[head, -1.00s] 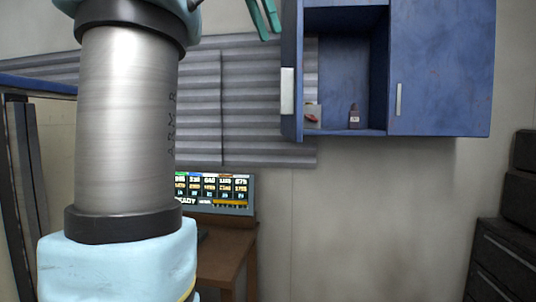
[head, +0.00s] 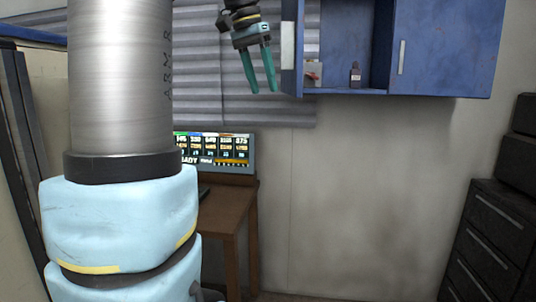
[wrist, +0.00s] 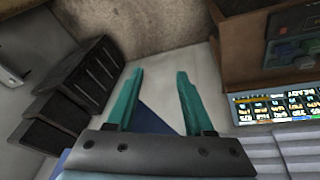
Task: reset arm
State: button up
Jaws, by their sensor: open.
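My gripper (head: 261,72) hangs at the top middle of the head view, its two teal fingers pointing down. It is beside the open door edge of the blue wall cabinet, on its left; I cannot tell whether they touch. The fingers are apart with nothing between them. My arm fills the left of the head view and hides part of the wall.
The blue cabinet (head: 445,50) hangs on the wall, with a small bottle (head: 355,75) and a red-and-grey item (head: 313,72) inside. A monitor (head: 225,152) stands on a brown desk (head: 232,205). Dark drawers (head: 495,235) stand at right. The middle wall is clear.

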notch_tip(320, 180, down, 18)
jog(key=s+a+n+y, duration=0.1)
jog(key=s+a+n, duration=0.2)
jog(key=s+a+f+n, duration=0.1)
jog(key=s+f, duration=0.4)
jog(key=f, duration=0.3)
jog(key=s+a+f+n+y, duration=0.1)
jog(key=s+f, duration=0.5)
jog(key=f, duration=0.2)
jog(key=shift+a+n+y, duration=0.15)
jog(key=shift+n+y, duration=0.15)
jog(key=shift+n, duration=0.1)
